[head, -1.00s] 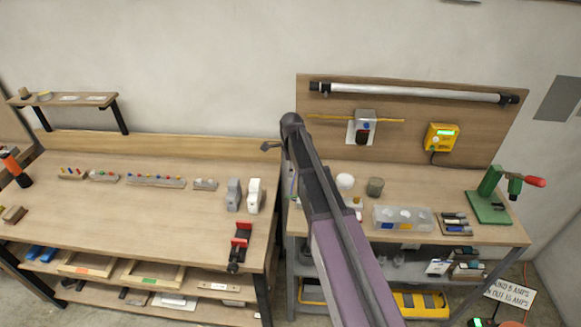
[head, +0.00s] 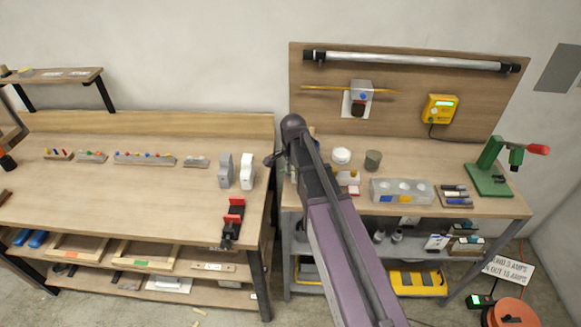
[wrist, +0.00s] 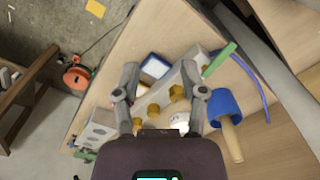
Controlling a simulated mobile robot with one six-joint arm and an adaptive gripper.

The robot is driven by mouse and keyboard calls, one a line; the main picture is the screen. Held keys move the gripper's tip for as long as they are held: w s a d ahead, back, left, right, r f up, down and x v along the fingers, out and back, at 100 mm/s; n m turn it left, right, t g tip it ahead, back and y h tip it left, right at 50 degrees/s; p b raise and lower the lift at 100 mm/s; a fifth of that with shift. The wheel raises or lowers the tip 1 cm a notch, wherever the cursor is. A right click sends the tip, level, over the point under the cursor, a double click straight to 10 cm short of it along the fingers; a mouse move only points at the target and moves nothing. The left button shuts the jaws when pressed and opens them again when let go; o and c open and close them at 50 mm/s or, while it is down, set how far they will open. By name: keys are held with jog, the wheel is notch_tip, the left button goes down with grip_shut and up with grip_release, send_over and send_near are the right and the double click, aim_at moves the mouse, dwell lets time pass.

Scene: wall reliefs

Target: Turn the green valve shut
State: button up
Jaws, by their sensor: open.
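A thin green bar (wrist: 219,60), which looks like the green valve's lever, shows in the wrist view beside a pale grey block (wrist: 187,80) with brass knobs (wrist: 178,92). It slants up and to the right. My gripper (wrist: 160,68) is open over the block, its two fingers apart with nothing clearly held between them. The green bar lies outside the fingers, to the right of the right one. In the head view my arm covers that part of the bench, and I cannot make out the valve or the fingers there.
A blue cup-shaped thing with a wooden handle (wrist: 232,140) and a blue hose (wrist: 262,90) lie right of the fingers. The right bench (head: 330,207) carries a clear tray (head: 402,191) and a green press (head: 489,177). A backboard (head: 400,70) stands behind it.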

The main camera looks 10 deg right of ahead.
jog(key=s+f+n+b, duration=1.1)
jog(key=s+f+n, duration=0.1)
jog(key=s, duration=0.4)
jog(key=shift+s+d+n+b, duration=0.2)
jog(key=shift+d+n+b, duration=0.1)
jog(key=shift+d+n, duration=0.2)
jog(key=w+a+r+m+p, duration=0.1)
jog(key=w+r+m+p, duration=0.8)
jog(key=w, duration=0.4)
jog(key=w+a+r+m+p, duration=0.1)
jog(key=w+r+m+p, duration=0.8)
jog(key=w, duration=0.3)
jog(key=shift+w+r+p, duration=0.4)
jog(key=shift+r+p, duration=0.35)
jog(key=shift+p, duration=0.1)
jog(key=shift+f, duration=0.15)
notch_tip(320, 180, down, 14)
jog(key=b, duration=1.4)
jog(key=shift+r, duration=0.25)
